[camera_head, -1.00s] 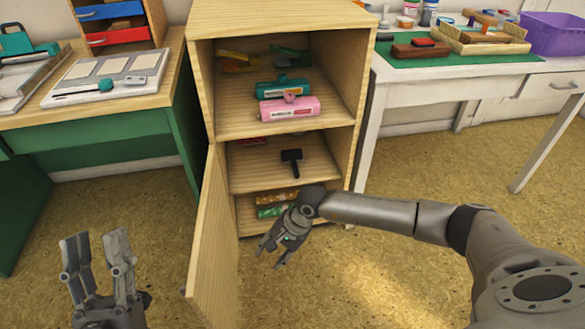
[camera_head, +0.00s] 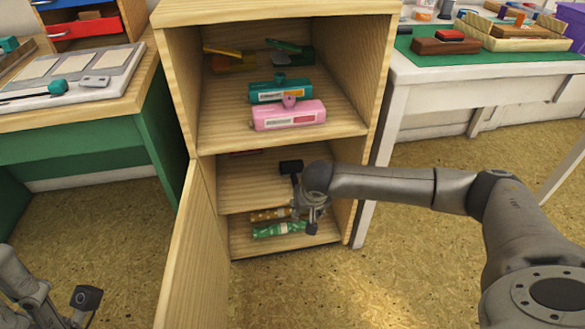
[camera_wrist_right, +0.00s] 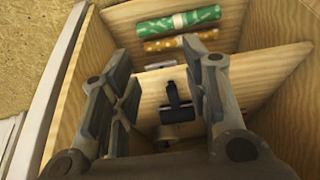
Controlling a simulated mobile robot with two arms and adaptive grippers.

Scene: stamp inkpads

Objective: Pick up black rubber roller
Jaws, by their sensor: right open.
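The black rubber roller (camera_head: 291,167) lies on the middle shelf of the wooden cabinet. In the head view my right gripper (camera_head: 306,212) is at the cabinet's opening in front of the roller and hides part of it. In the right wrist view the roller (camera_wrist_right: 177,113) lies between my open right fingers (camera_wrist_right: 156,58), farther in on the shelf. The fingers look empty, and I cannot tell how far they are from it. My left gripper (camera_head: 55,300) shows partly at the bottom left of the head view, low and away from the cabinet; its opening is unclear.
The cabinet door (camera_head: 195,250) stands open on the left. Patterned rolls, one green (camera_head: 279,230), lie on the bottom shelf. A white table (camera_head: 440,90) stands at the right.

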